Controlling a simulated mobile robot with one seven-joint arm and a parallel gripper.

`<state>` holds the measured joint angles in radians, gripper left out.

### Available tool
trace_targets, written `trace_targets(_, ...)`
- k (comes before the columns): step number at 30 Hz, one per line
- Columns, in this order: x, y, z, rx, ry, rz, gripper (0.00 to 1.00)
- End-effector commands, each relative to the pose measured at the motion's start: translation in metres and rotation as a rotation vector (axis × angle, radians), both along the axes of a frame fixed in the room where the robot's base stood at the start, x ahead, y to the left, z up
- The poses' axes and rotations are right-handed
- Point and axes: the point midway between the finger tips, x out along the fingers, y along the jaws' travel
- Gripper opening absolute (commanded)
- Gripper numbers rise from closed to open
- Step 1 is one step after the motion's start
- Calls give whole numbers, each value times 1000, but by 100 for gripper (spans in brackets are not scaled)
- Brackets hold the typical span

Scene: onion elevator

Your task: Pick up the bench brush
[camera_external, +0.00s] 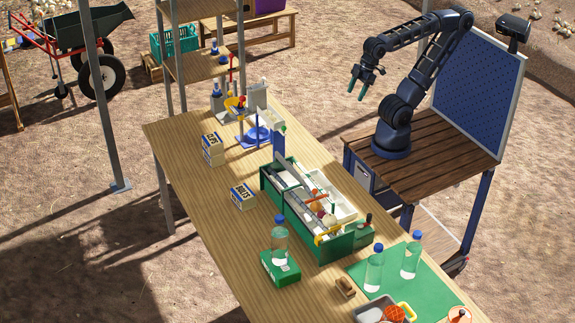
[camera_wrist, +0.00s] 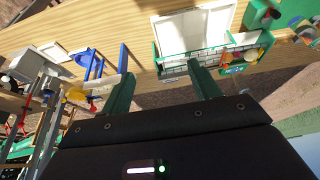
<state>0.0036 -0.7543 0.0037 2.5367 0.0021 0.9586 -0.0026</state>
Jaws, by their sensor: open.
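A small brown wooden item that may be the bench brush (camera_external: 345,286) lies on the table near the front, left of the green mat; it is too small to be sure. I cannot make out a brush in the wrist view. My gripper (camera_external: 357,88) is open and empty, raised in the air beyond the table's right edge, far from that item. In the wrist view its two green fingers (camera_wrist: 163,85) are spread apart with nothing between them.
A green toolbox (camera_external: 328,249) with bins stands mid-table and also shows in the wrist view (camera_wrist: 156,62). A bottle stands on a green box (camera_external: 281,269). Two bottles stand on the green mat (camera_external: 388,289). A blue stand (camera_external: 257,135) is at the back.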

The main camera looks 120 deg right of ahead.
Motion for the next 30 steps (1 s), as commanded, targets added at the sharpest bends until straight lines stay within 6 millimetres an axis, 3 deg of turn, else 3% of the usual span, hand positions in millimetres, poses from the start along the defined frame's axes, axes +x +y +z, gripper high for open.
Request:
trace_targets(4, 10, 3, 6, -6, 6, 25, 62)
trace_targets(8, 34, 12, 18, -22, 24, 83, 62)
trace_targets(18, 122, 52, 46, -76, 75, 287, 62)
trace_targets(30, 225, 125, 49, -134, 130, 532, 62)
